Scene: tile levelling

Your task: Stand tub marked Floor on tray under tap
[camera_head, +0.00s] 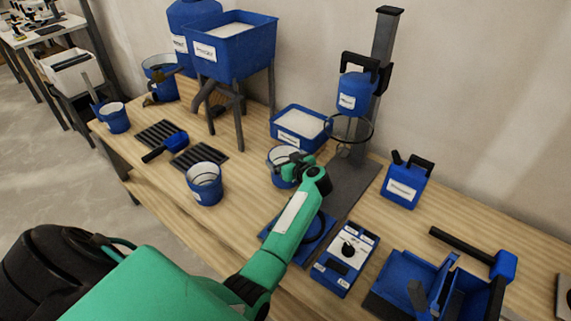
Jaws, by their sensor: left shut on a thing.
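My left gripper (297,164) is shut on the rim of a blue tub (276,167) with a pale inside, near the middle of the bench. The arm hides part of this tub, and I cannot read any marking on it. A similar blue tub (205,186) stands upright to its left, and a smaller one (115,118) is at the far left. I cannot clearly make out a tap. My right gripper is not in view.
A blue hopper (238,45) stands on legs at the back. A blue bin (299,129) and a grey column stand (383,60) are behind the gripper. A control box (345,258), a jug (403,185) and a mallet (502,265) crowd the right. Bare wood shows at front left.

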